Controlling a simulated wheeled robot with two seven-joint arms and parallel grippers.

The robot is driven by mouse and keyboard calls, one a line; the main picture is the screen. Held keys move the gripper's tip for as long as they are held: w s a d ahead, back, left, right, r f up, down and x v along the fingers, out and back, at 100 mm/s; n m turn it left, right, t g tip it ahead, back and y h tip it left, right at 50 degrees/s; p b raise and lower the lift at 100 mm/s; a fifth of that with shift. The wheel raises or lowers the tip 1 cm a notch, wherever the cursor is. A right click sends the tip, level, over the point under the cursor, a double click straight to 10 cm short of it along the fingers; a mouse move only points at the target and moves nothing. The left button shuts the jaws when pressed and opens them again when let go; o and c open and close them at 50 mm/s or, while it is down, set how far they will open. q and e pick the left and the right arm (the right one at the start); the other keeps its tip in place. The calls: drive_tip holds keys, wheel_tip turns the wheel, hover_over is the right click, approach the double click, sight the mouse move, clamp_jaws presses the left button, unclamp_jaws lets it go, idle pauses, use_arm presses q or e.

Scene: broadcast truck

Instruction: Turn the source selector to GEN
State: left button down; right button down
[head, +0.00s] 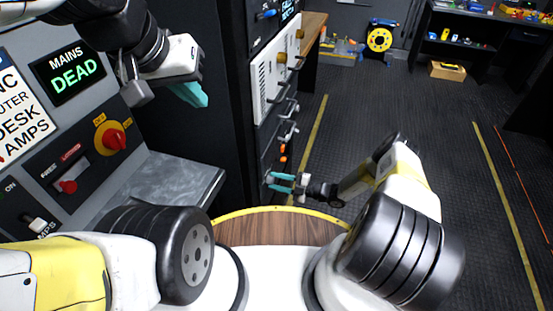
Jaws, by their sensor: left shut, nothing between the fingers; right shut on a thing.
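No label reading GEN is legible, so I cannot tell which control is the source selector. On the left panel, a red rotary knob (114,139) sits on a yellow plate. A red knob (68,186) beside it is under a label reading FREE and LOCKED. My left gripper (192,95), with teal fingers, is shut and empty, above and right of the red rotary knob and apart from it. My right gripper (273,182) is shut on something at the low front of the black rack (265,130). The fingers hide what it is.
A lit display (71,74) reads MAINS DEAD. A pale lever (38,224) is at the panel's lower left. A grey ledge (165,185) lies below the panel. Handles (283,104) stick out of the rack. The dark floor (400,105) to the right is mostly clear.

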drive_tip(key=shift+d, duration=0.1)
idle(0.3)
drive_tip(key=c, duration=0.9)
unclamp_jaws()
drive_tip(key=shift+c, duration=0.2)
drive_tip(key=v, duration=0.7)
drive_tip(key=shift+d, duration=0.35)
